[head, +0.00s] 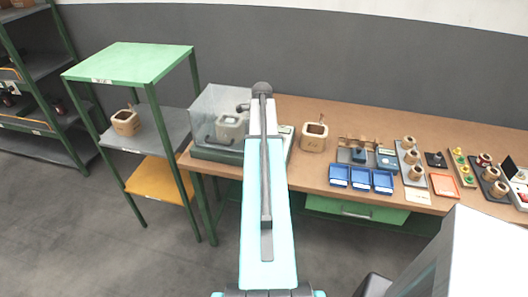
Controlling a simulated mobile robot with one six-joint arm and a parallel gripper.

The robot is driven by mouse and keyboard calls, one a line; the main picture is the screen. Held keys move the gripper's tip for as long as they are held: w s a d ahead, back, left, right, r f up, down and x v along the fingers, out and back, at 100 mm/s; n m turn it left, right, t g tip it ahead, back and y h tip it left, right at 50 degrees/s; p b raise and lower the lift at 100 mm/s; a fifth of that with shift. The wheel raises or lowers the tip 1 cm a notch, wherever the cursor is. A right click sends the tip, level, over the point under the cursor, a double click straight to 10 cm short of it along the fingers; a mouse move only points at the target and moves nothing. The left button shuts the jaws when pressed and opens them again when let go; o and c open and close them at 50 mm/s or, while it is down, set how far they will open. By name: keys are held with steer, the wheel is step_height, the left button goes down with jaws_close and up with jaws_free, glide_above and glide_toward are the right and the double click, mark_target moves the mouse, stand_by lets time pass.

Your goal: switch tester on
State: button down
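A machine under a clear box-shaped cover (212,103) stands at the left end of the brown workbench; it looks like the tester, but no label is readable. Inside is a pale block-like part (230,127) on a dark green base (215,154). My arm reaches forward across the middle of the view, over the right side of this machine. A small dark part at the arm's far end, by the cover, seems to be my gripper (243,107); its fingers cannot be made out. The arm hides the machine's right part, and no switch can be made out.
Blue bins (361,178), a small blue device (387,159) and trays of coils (409,160) fill the right side. A green-topped shelf (130,62) stands close on the left.

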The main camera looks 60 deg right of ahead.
steer(key=shift+f+b, duration=0.3)
steer(key=shift+f, duration=0.4)
stand_by(0.7)
steer(key=shift+r, duration=0.15)
step_height(320, 180, up, 7)
steer(key=p, duration=0.4)
stand_by(0.7)
stand_by(0.6)
